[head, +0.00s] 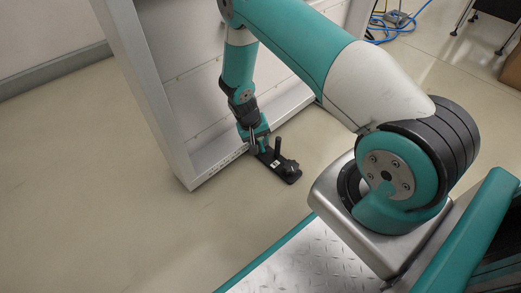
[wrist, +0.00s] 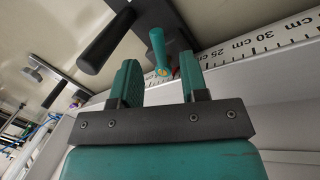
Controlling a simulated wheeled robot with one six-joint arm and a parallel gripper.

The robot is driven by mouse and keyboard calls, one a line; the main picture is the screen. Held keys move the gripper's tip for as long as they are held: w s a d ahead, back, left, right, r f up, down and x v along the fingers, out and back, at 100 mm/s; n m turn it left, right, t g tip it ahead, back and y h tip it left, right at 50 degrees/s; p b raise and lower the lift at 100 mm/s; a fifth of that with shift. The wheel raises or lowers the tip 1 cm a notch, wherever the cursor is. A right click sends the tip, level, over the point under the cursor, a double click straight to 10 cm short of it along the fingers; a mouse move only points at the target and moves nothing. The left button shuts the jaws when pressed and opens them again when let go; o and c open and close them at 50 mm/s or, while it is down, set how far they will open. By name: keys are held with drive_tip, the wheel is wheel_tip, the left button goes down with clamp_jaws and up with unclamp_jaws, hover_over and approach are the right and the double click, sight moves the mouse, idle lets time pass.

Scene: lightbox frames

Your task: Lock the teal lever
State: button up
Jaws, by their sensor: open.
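The teal lever (wrist: 157,46) shows in the wrist view as a short teal bar with a small orange-yellow mark at its near end. It is mounted on a black plate (wrist: 176,30) that also carries a thick black handle (wrist: 106,42) on its left. My gripper (wrist: 160,76) is open, with one teal finger on each side of the lever's near end. I cannot tell whether either finger touches it. In the head view my gripper (head: 254,140) is down at the black plate (head: 289,175), beside the light panel's lower edge, and mostly hides the lever.
A large light framed panel (head: 165,125) stands behind the plate, with a ruler scale (wrist: 262,40) along its edge. Another black bar fitting (wrist: 58,72) shows at left in the wrist view. Blue cable (head: 385,30) lies at the back. Floor (head: 90,190) at left is clear.

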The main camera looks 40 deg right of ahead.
sight(262, 145)
drive_tip(key=shift+b+x, duration=0.5)
drive_tip(key=shift+x, duration=0.9)
clamp_jaws()
